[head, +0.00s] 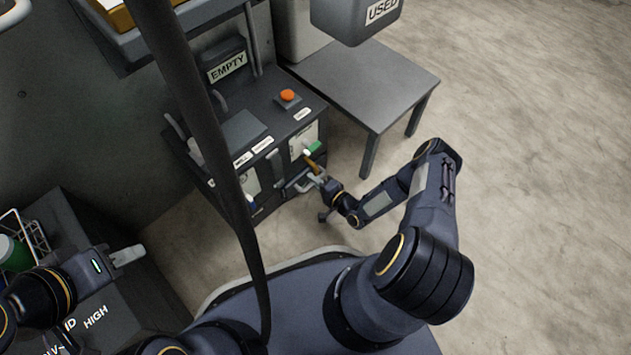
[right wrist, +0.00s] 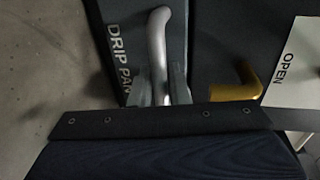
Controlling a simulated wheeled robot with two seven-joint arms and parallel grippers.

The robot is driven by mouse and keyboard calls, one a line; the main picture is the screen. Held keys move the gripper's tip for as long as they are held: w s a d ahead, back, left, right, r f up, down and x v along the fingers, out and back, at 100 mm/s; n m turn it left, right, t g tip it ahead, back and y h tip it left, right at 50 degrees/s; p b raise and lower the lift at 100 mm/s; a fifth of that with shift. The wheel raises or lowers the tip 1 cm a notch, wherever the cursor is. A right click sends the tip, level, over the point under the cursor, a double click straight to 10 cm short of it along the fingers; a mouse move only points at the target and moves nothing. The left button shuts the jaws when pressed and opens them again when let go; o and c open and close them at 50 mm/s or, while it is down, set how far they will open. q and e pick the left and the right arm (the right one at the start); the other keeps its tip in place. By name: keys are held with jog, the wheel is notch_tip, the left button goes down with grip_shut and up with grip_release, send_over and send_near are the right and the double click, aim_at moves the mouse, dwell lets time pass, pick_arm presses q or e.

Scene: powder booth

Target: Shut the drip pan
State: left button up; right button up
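The drip pan (right wrist: 112,25) shows in the right wrist view as a dark front with a white DRIP PAN label and a curved silver handle (right wrist: 160,35). My right gripper (right wrist: 160,88) has a finger on each side of this handle and appears closed on it. In the head view my right gripper (head: 318,181) is at the low front of the dark machine, where the pan is mostly hidden. How far the pan stands out cannot be told. My left gripper (head: 130,255) is empty, with its fingers together, far left of the machine.
A brass lever (right wrist: 238,88) and an OPEN label (right wrist: 286,68) are close beside the handle. The dark machine (head: 240,130) has an orange button (head: 288,95) on top. A grey table (head: 365,80) stands to its right. A dark cabinet (head: 90,285) is at left. Floor at right is clear.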

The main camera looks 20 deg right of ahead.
jog(key=shift+w+a+r, duration=0.1)
jog(key=shift+r, duration=0.05)
jog(key=shift+s+r, duration=0.1)
jog(key=shift+s, duration=0.2)
jog(key=p+v, duration=0.2)
jog(key=v, duration=0.5)
jog(key=shift+d+p, duration=0.25)
jog(key=shift+p, duration=0.1)
jog(key=shift+v, duration=1.05)
jog(key=o, duration=0.7)
jog(key=shift+v, duration=3.4)
jog(key=shift+c, duration=0.2)
jog(key=shift+s, duration=0.2)
jog(key=shift+c, duration=0.2)
jog(key=shift+c, duration=0.2)
